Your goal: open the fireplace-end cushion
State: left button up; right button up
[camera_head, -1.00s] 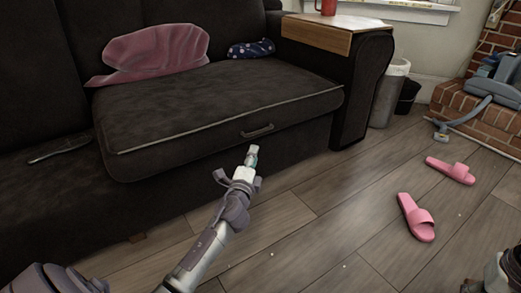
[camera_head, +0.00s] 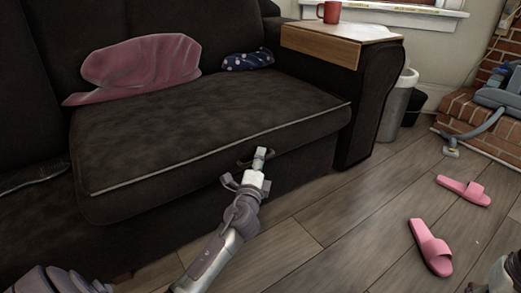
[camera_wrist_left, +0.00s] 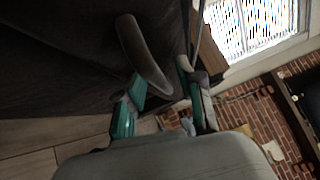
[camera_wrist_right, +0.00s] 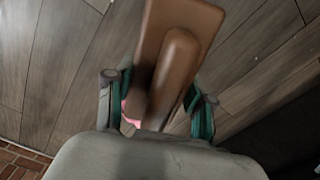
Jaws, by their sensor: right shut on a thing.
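The fireplace-end cushion (camera_head: 210,125) is the dark seat cushion with light piping, lying flat at the sofa end nearer the fireplace. Its curved handle (camera_head: 244,163) is on the front face, partly hidden by my left gripper (camera_head: 261,158). In the left wrist view the handle (camera_wrist_left: 145,55) reaches in between the spread fingers of my left gripper (camera_wrist_left: 162,92); I cannot tell whether they touch it. My right gripper (camera_wrist_right: 160,108) is shut on a brown block-like thing (camera_wrist_right: 172,55) with a raised rounded bar, held above the floor.
A pink pillow (camera_head: 140,68) and a dotted dark bundle (camera_head: 247,61) lie on the cushion. A red mug (camera_head: 328,12) stands on the armrest's wooden tray (camera_head: 320,45). Pink slippers (camera_head: 432,246) lie on the floor. A bin (camera_head: 396,108) stands beyond the armrest.

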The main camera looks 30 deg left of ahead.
pick_arm(q)
jog(key=shift+w, duration=0.15)
grip_shut()
jog(key=shift+r, duration=0.1)
